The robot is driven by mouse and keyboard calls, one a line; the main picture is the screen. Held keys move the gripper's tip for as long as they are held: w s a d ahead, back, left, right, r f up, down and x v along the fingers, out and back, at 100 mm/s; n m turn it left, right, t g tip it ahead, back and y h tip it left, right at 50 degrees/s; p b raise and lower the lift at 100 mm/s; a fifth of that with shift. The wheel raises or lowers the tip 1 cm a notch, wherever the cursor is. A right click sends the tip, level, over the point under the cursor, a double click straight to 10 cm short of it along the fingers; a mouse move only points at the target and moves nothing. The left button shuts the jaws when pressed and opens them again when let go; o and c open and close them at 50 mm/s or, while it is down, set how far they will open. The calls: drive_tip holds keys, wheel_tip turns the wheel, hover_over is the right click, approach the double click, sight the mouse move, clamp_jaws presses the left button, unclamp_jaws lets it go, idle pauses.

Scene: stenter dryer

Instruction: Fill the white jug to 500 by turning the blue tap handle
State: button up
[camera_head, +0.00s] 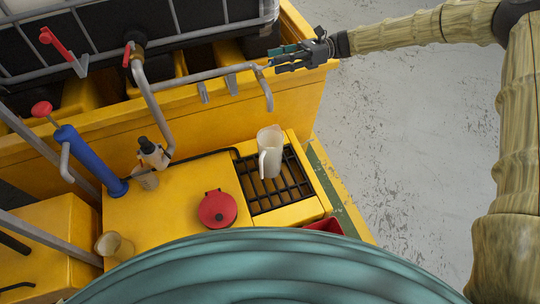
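The white jug (270,156) stands upright on the black grate (262,204) of the yellow unit, its handle toward the left. A grey pipe ends in a downturned spout (267,98) above and beyond the jug. My gripper (272,60) is at the upper middle, reaching in from the right, close to the bend at the top of this spout. Its teal and dark fingers look apart, with no object clearly held. I cannot pick out the blue tap handle; it may be hidden by or blend with the fingers. The jug's liquid level cannot be read.
A red round lid (217,209) lies left of the grate. A caged tank (130,30) with red valve handles is behind. Bare floor lies right.

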drive_tip(key=shift+d, duration=0.1)
drive_tip(key=v, duration=1)
drive_tip(key=shift+w+d, duration=0.25)
drive_tip(key=shift+r, duration=0.1)
drive_tip(key=v, duration=1.2)
